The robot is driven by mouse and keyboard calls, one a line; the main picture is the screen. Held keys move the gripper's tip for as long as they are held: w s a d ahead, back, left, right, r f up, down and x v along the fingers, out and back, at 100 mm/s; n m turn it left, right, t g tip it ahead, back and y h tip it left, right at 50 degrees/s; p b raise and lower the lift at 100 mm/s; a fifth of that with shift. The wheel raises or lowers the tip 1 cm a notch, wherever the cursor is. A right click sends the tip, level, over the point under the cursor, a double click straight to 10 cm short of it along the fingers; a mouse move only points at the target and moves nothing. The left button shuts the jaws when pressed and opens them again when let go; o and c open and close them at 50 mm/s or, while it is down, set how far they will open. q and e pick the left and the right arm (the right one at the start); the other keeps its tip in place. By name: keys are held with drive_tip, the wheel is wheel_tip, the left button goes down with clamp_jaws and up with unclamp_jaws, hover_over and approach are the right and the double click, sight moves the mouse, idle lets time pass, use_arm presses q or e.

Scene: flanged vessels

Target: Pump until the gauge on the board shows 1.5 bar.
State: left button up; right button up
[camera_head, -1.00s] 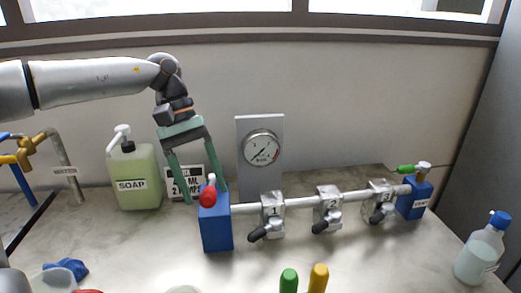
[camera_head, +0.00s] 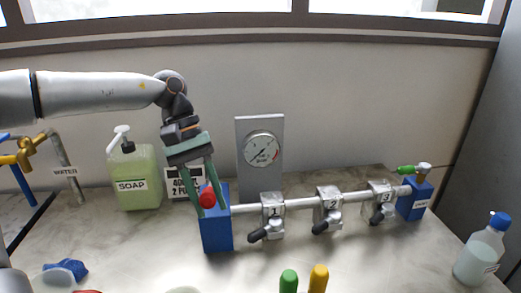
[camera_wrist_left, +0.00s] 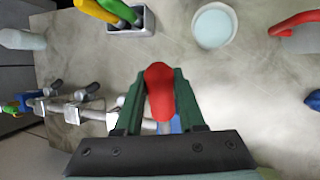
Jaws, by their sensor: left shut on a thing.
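The blue pump block (camera_head: 216,233) stands on the counter at the left end of the pipe. Its red-knobbed handle (camera_head: 207,196) sits between the green fingers of my left gripper (camera_head: 208,208). In the left wrist view the red knob (camera_wrist_left: 159,90) lies between both fingers, and the gripper (camera_wrist_left: 153,105) is shut on it. The round gauge (camera_head: 262,150) is on the grey board (camera_head: 246,187) behind the pipe; its dial is too small to read surely. My right gripper is not in view.
Three numbered valves, 1 (camera_head: 272,212), 2 (camera_head: 329,203) and 3 (camera_head: 381,197), sit along the pipe, with a blue block (camera_head: 412,204) with a green handle at its right end. A soap bottle (camera_head: 134,180) and a sign (camera_head: 181,184) stand behind my left gripper.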

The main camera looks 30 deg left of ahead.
use_arm(q)
clamp_jaws()
idle(0.6)
